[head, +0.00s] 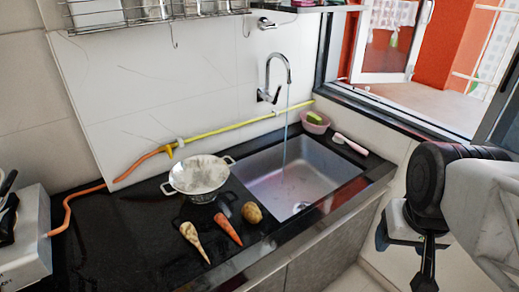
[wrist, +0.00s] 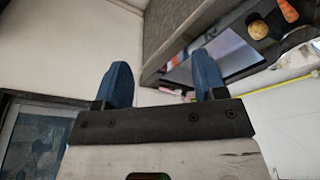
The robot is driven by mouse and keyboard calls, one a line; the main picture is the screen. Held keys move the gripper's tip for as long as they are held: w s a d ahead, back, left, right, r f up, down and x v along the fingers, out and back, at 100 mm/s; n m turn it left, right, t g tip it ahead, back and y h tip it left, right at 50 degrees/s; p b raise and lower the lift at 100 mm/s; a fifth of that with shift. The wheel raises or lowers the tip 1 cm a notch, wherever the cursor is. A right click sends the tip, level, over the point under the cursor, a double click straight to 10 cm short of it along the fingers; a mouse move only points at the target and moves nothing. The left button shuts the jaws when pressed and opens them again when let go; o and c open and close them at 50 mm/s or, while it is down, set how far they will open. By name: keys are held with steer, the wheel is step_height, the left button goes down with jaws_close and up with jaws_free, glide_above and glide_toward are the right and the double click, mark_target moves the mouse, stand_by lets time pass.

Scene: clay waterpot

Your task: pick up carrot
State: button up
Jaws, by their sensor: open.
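The orange carrot (head: 228,229) lies on the black counter in the head view, between a pale parsnip-like root (head: 194,241) and a round potato (head: 252,212). In the wrist view the carrot (wrist: 288,10) is at the top right corner, partly cut off, with the potato (wrist: 259,29) beside it. My gripper (wrist: 162,78) shows two blue fingers spread apart with nothing between them. It is well away from the carrot, off the counter's right side. In the head view my arm is at the right edge, and the fingers there are hard to make out.
A white colander (head: 200,177) stands just behind the vegetables. The sink (head: 300,178) is to their right, under a running tap (head: 275,80). A pink bowl (head: 315,123) sits behind the sink. A yellow-orange hose (head: 225,128) runs along the wall. A wire rack hangs above.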

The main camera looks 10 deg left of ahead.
steer(key=shift+w, duration=0.15)
steer(key=w+a+f+n, duration=0.2)
steer(key=w+a+n, duration=0.1)
steer(key=w+a, duration=0.65)
steer(key=n+g, duration=0.3)
steer(key=n, duration=0.4)
glide_above(225, 222)
step_height(225, 222, down, 21)
steer(key=shift+s+d+f, duration=0.1)
steer(key=shift+d, duration=0.05)
steer(key=shift+a+f, duration=0.15)
steer(key=shift+a, duration=0.05)
steer(key=shift+f, duration=1.25)
